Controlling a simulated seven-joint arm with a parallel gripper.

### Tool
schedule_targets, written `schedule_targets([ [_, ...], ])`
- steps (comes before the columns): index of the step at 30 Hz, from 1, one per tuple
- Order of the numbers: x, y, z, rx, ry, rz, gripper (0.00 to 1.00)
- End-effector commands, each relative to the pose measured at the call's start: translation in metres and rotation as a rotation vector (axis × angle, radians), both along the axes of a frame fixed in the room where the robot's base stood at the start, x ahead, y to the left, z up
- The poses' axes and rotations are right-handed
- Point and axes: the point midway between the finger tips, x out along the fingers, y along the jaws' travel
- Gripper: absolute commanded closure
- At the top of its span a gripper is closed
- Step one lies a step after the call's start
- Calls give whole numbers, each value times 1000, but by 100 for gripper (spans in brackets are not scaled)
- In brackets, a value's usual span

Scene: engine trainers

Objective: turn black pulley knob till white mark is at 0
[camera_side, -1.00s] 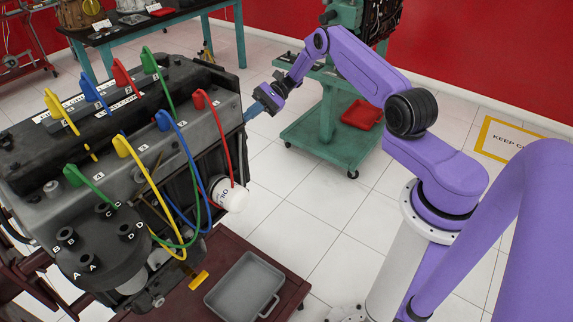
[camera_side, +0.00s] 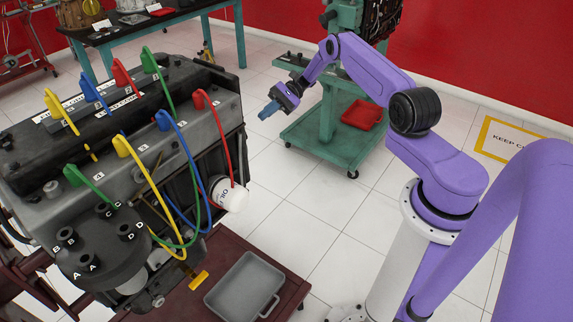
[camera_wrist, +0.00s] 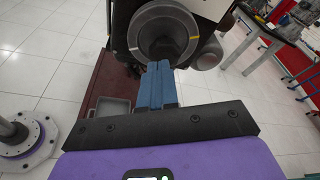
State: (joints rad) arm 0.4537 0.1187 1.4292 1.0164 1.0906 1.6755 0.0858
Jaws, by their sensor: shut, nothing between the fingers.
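The black pulley knob (camera_wrist: 163,36) shows at the top of the wrist view, on the end of the engine (camera_wrist: 208,8). A pale tick shows at the left of its ring and a yellowish tick at its right. They are too small to tell which is the white mark, and no 0 is readable. My gripper (camera_wrist: 157,70) has its blue fingers shut and empty, pointing toward the pulley's lower edge. In the side view my gripper (camera_side: 267,111) is to the right of the engine (camera_side: 225,110), apart from it; the pulley is hidden there.
The engine's coloured leads and white oil filter (camera_side: 229,194) are on the side facing the side camera. A grey tray (camera_side: 245,285) lies on the dark red stand below. A green stand (camera_side: 318,130) with a red tray (camera_side: 361,114) is behind my arm.

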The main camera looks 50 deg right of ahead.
Motion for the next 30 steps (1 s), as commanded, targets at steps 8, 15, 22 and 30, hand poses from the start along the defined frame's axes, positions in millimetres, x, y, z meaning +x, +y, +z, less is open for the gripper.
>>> schedule_targets([
  [8, -11, 8, -8, 1, -1, 4, 100],
  [15, -11, 36, -8, 1, 0, 3, 100],
  [22, -10, 58, -8, 0, -2, 2, 100],
  [30, -11, 70, -8, 0, -1, 5, 100],
])
